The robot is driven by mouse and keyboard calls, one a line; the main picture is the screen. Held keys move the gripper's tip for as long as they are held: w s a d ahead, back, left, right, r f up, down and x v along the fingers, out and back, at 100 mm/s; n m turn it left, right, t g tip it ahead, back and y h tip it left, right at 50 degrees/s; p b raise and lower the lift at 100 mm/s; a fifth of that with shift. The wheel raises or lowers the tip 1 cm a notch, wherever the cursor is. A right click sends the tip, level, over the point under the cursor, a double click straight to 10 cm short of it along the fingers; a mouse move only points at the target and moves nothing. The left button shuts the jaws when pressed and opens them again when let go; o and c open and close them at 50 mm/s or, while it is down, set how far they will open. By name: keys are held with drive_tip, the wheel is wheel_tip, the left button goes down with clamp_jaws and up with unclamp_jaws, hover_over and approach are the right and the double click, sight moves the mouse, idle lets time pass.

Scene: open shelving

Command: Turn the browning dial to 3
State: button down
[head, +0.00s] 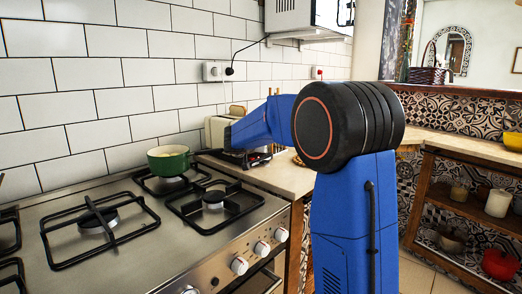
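A cream toaster (214,132) stands on the counter against the tiled wall, past the stove. My blue arm covers its right part and front, and its browning dial is not visible. What looks like bread shows at its top. My gripper (246,158), dark with some red, is low over the counter just in front of the toaster. It is small and partly hidden by my arm, so I cannot tell whether its fingers are open or touch the toaster.
A gas stove (150,232) with black grates and front knobs fills the lower left. A green pot (169,160) sits on its back burner, left of the toaster. The wooden counter (283,178) is partly clear. Open shelving (455,204) stands at right.

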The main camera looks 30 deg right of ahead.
idle(0.4)
drive_tip(key=c, duration=1.7)
unclamp_jaws()
drive_tip(key=shift+c, duration=0.2)
drive_tip(key=shift+a, duration=0.1)
